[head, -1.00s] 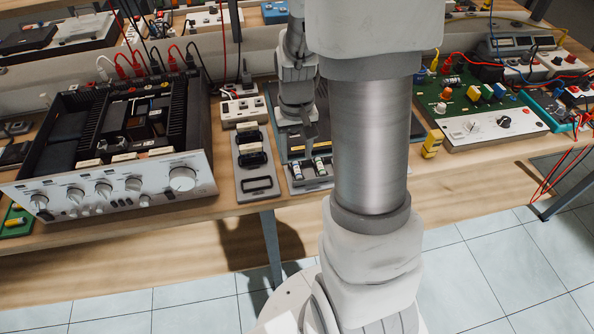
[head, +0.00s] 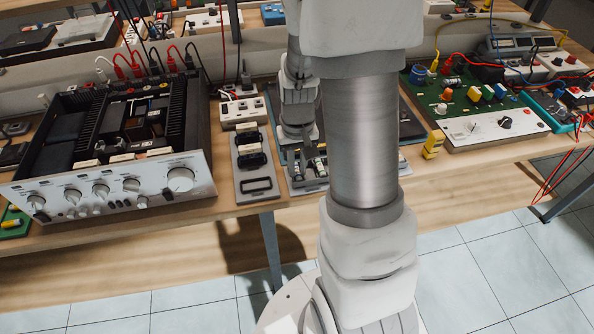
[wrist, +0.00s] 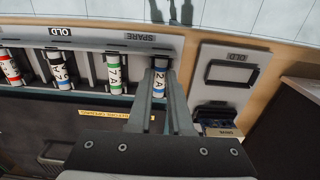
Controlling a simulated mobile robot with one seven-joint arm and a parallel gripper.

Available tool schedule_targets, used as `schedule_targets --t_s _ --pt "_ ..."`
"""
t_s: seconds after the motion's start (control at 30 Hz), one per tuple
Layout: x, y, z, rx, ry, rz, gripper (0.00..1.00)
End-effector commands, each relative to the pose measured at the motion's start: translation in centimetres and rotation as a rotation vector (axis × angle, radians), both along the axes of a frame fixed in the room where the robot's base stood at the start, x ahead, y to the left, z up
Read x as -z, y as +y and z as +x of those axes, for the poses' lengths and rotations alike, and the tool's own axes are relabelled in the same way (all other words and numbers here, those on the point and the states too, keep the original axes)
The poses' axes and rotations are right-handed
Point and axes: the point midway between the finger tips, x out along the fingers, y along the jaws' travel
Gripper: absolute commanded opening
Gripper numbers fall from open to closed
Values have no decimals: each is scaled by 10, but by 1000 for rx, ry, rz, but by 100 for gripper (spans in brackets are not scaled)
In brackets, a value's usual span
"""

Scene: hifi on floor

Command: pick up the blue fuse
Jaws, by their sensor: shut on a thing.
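The blue fuse (wrist: 160,79) is a white cylinder with blue marking, in the rightmost slot of the grey fuse holder (wrist: 110,40), by the SPARE label. In the wrist view my gripper (wrist: 161,75) has a finger on each side of it and is shut on it. The fuse still appears to be in its slot; its lower end is hard to make out. In the head view my gripper (head: 305,160) is down at the holder (head: 310,184), and the arm hides much of it.
A grey panel (wrist: 229,75) with a black frame lies to the right. An amplifier (head: 120,150) stands left on the bench, a green board (head: 470,105) right.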

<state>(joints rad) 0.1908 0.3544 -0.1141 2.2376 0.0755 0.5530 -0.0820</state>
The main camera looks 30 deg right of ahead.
Motion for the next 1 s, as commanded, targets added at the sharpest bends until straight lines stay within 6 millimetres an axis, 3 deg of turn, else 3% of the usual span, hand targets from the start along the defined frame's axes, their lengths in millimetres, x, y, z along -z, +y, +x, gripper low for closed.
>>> schedule_targets --t_s 0.37,0.57,0.67,1.0 --pt "-4 0 0 0 -2 -1 0" --pt "-27 0 1 -2 -4 -1 0" --pt "-48 0 1 -1 -5 -1 0" --pt "-88 -76 -23 6 -2 -2 0"
